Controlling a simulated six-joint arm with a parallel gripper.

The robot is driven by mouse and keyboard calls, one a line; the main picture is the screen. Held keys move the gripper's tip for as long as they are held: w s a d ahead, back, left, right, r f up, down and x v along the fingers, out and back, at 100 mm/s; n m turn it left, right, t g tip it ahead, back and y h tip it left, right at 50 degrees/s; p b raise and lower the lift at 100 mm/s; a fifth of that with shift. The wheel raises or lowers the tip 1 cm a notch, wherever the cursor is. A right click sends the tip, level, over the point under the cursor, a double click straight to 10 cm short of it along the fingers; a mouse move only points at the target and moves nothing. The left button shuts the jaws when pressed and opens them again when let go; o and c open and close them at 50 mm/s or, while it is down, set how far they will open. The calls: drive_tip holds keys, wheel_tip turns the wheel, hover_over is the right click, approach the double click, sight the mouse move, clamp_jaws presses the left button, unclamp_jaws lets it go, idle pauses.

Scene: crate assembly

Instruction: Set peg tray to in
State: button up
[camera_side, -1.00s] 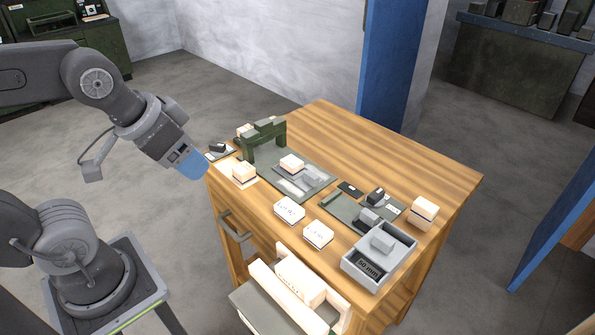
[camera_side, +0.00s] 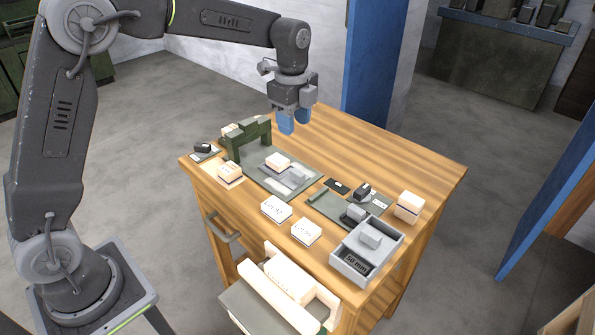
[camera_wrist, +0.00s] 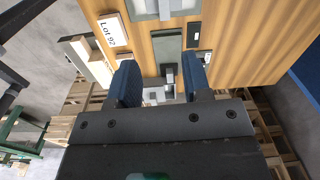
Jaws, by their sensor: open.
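No part is labelled as the peg tray, so I cannot tell which one it is. A grey open box marked 50 mm (camera_side: 341,262) stands at the table's near right corner with a grey block (camera_side: 370,238) in it. A drawer-like tray (camera_side: 250,308) with cream blocks (camera_side: 290,278) sticks out at the table's front. My gripper (camera_side: 293,126) is open and empty, above the table's far left part, behind the green arch. Its blue fingers (camera_wrist: 161,84) are apart in the wrist view, with a small grey part seen between and beyond them.
A green arch (camera_side: 236,148) stands at the left, beside a dark plate (camera_side: 262,183) with a fixture. A second plate (camera_side: 327,211) carries grey blocks. White blocks (camera_side: 276,211) lie near the front edge, a cream block (camera_side: 409,206) at the right. The table's back right is clear.

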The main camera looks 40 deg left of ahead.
sight(297, 172)
drive_tip(key=shift+m, duration=0.4)
drive_tip(key=f, duration=1)
drive_tip(key=w+f, duration=0.1)
drive_tip(key=f, duration=0.4)
drive_tip(key=shift+c, duration=0.3)
clamp_jaws()
